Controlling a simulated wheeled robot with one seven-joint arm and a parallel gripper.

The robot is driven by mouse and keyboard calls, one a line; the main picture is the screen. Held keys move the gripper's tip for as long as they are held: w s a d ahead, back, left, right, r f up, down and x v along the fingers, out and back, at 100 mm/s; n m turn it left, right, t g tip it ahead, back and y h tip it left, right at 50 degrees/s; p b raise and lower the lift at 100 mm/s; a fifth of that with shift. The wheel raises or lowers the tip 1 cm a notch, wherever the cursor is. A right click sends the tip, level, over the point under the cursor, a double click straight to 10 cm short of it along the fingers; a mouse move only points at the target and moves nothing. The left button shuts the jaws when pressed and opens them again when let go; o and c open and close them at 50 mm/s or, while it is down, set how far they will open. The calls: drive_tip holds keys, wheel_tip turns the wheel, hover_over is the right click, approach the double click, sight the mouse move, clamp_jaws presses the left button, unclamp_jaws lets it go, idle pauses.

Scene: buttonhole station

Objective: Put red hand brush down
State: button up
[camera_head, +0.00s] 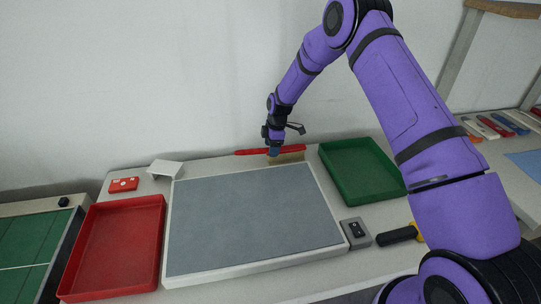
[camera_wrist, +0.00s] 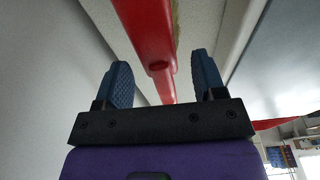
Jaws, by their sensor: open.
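The red hand brush (camera_head: 292,149) lies at the back of the table, behind the grey mat (camera_head: 250,220), with its tan bristles facing the front. My gripper (camera_head: 274,152) is down at the middle of the brush. In the wrist view the red brush (camera_wrist: 152,35) runs between the two blue fingers of my gripper (camera_wrist: 161,62). The fingers are open, with a gap visible on each side of the brush. The brush's underside and its exact contact with the table are hidden.
A green tray (camera_head: 345,180) stands right of the brush, and a red tray (camera_head: 112,290) stands at the left. A red box (camera_head: 123,185) and a white angled block (camera_head: 165,168) sit at the back left. A grey switch box (camera_head: 356,233) is at the mat's right. The mat is clear.

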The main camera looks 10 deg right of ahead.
drive_tip(key=r, duration=0.5)
drive_tip(key=d+r, duration=0.1)
drive_tip(key=r, duration=0.2)
drive_tip(key=shift+d+r, duration=0.1)
drive_tip(key=s+d+r+m+t, duration=0.1)
drive_tip(key=s+d+r+m, duration=0.15)
drive_tip(key=s+r, duration=0.55)
drive_tip(key=s+d+r+m+t+h, duration=0.1)
drive_tip(key=s+d+r+m, duration=0.15)
drive_tip(key=r, duration=0.85)
drive_tip(key=s+d+r+m+t, duration=0.1)
drive_tip(key=s+r+m, duration=0.2)
drive_tip(key=s+r, duration=0.55)
drive_tip(key=s+d+r+m, duration=0.35)
drive_tip(key=s+r, duration=0.55)
drive_tip(key=s, duration=0.3)
drive_tip(key=s+d+f+m+t, duration=0.1)
drive_tip(key=s+m, duration=0.5)
drive_tip(key=s, duration=1.1)
drive_tip(key=shift+d+t+h, duration=0.4)
drive_tip(key=shift+d+t, duration=0.05)
drive_tip(key=shift+t, duration=0.15)
drive_tip(key=shift+o, duration=0.4)
drive_tip(key=shift+m, duration=0.25)
drive_tip(key=shift+w, duration=0.1)
